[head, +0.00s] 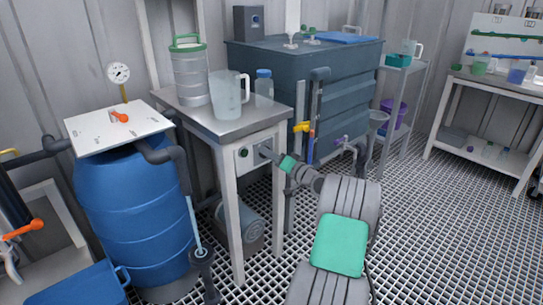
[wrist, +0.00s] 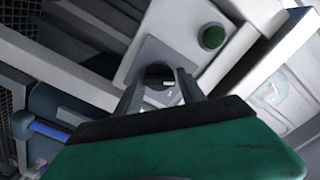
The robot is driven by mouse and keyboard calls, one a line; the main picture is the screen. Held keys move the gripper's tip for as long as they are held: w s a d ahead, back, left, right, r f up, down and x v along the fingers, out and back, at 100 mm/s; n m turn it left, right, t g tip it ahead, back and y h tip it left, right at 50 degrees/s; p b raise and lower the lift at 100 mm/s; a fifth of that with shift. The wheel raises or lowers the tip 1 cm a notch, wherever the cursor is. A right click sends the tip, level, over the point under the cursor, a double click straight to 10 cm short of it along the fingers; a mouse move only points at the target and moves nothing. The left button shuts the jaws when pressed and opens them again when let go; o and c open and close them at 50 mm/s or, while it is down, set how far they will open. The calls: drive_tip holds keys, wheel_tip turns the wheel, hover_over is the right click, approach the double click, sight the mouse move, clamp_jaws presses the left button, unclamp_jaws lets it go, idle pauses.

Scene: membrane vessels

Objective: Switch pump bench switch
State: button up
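The pump bench switch is a pale box (head: 247,157) on the front of the steel-topped bench (head: 236,127), under its top. In the wrist view the box face (wrist: 180,25) carries a round green button or lamp (wrist: 213,37). Beside it is a grey plate with a dark round switch (wrist: 158,72) bearing a small light mark. My gripper (head: 266,152) is right up at the box in the head view. In the wrist view my gripper (wrist: 160,88) has its two fingers apart, one on each side of the dark switch. Whether they touch it I cannot tell.
A blue barrel (head: 130,210) with a gauge and orange-handled valve stands left of the bench. A jug (head: 228,97) and a green-lidded canister (head: 190,75) stand on the bench. A large grey tank (head: 320,65) is behind. Grated floor (head: 420,230) is open at right.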

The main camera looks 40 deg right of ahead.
drive_tip(key=c, duration=0.9)
drive_tip(key=shift+m+p, duration=0.5)
drive_tip(key=shift+p, duration=0.05)
drive_tip(key=m+p, duration=0.8)
drive_tip(key=m, duration=0.3)
drive_tip(key=shift+f, duration=0.15)
